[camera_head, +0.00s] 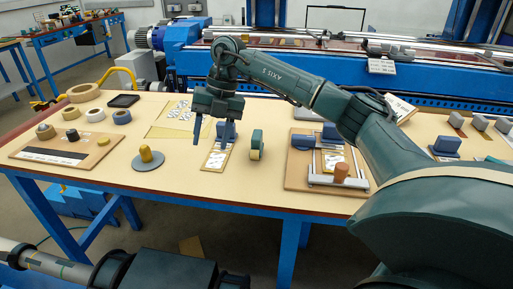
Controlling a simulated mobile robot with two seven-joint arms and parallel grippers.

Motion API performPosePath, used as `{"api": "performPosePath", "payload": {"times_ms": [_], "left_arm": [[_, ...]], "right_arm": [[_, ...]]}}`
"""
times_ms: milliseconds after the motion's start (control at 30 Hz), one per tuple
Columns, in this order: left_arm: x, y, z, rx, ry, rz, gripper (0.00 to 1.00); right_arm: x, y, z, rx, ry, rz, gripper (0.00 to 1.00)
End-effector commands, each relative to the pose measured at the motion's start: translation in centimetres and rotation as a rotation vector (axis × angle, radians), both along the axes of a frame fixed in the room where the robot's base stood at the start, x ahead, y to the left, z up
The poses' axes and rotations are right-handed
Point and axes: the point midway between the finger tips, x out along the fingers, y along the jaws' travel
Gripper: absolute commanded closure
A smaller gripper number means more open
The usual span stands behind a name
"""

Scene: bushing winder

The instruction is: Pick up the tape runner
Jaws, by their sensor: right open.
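My right gripper (213,132) reaches in from the right and points down over the table, its fingers apart. A blue block-like thing (228,131) stands on a pale card with printed marks (215,158), close to the right-hand finger; I cannot tell whether they touch. A green upright rounded thing with a pale roll (256,146), which may be the tape runner, stands on the bare table to the right of the gripper, apart from it. No tape runner is clearly marked. My left gripper does not show.
The table (190,182) holds a board with rolls (65,158) at left and a grey disc with a yellow knob (148,160). To the right is a wooden tray (296,180) with a metal frame and an orange-brown cylinder (341,172). A blue machine (290,74) stands behind.

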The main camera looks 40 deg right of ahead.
Motion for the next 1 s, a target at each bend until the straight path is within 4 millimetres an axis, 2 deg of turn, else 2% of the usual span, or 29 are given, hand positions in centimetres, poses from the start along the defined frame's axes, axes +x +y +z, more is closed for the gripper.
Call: {"api": "performPosePath", "payload": {"times_ms": [33,100,200,300,433,700,1000], "left_arm": [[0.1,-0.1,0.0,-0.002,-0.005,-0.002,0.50],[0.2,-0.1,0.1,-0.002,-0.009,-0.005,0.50],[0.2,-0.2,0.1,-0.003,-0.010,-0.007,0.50],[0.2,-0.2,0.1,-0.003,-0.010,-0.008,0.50],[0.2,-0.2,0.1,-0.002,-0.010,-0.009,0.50],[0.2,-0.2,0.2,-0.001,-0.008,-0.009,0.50],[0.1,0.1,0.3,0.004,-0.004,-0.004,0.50]], "right_arm": [[0.0,-3.3,2.0,-0.087,0.005,-0.073,0.51],[-0.6,-6.7,4.1,-0.184,0.028,-0.161,0.51],[-1.5,-10.0,6.2,-0.272,0.054,-0.259,0.51],[-2.2,-11.6,7.1,-0.314,0.069,-0.309,0.51],[-2.4,-12.1,5.9,-0.329,0.079,-0.323,0.51],[-2.3,-12.0,1.0,-0.324,0.077,-0.319,0.51],[-2.2,-12.1,-1.5,-0.323,0.076,-0.318,0.51]]}}
